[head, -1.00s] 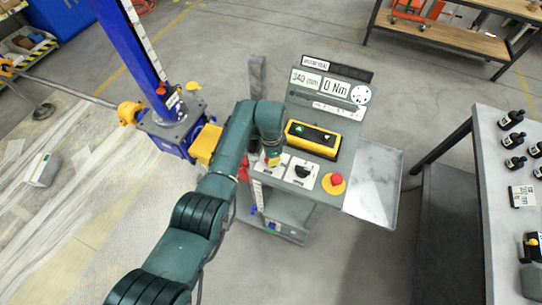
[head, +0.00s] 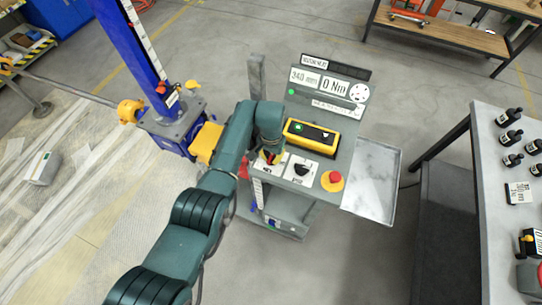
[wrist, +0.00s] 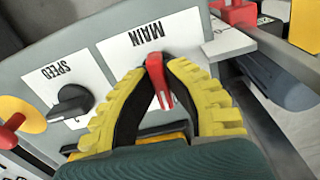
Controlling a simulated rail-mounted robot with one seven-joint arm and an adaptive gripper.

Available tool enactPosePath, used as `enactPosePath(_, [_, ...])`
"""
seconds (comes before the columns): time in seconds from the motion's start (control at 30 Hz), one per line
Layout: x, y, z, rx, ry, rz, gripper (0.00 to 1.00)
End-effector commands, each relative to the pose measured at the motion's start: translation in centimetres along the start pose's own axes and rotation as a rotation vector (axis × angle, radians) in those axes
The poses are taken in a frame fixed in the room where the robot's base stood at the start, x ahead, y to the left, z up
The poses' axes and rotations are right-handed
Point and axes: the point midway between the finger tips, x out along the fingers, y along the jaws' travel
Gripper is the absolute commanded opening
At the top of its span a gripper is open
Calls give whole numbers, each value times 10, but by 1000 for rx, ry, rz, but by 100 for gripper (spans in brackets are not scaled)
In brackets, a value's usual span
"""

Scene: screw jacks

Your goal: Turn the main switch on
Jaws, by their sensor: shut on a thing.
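The main switch is a red knob (wrist: 158,82) beside the upside-down word MAIN on a white label (wrist: 150,38) in the wrist view. My gripper (wrist: 159,70) is shut on the knob, with one yellow ribbed finger on each side. The knob's pointing direction against any marks cannot be read.
A black speed knob (wrist: 72,102) and a red emergency button (head: 335,177) are beside the switch. A yellow box with buttons (head: 311,134) lies behind them. A red part (wrist: 234,12) sticks up near the panel edge. A metal side tray (head: 372,182) extends right.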

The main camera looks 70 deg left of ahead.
Motion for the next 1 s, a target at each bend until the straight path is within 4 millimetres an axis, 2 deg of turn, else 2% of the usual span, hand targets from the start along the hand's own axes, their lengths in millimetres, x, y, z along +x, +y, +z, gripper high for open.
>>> enactPosePath(0.3, [3, 0, 1, -81, -3, -1, 0])
enactPosePath(0.73, [3, 0, 1, -88, -3, 0, 0])
enactPosePath(0.77, [3, 0, 1, -88, -3, 0, 19])
enactPosePath(0.87, [2, 0, 1, -87, -2, 0, 38])
enactPosePath(0.9, [2, 0, 1, -87, -2, 0, 41])
enactPosePath(1.0, [1, 0, 1, -87, -1, 0, 41])
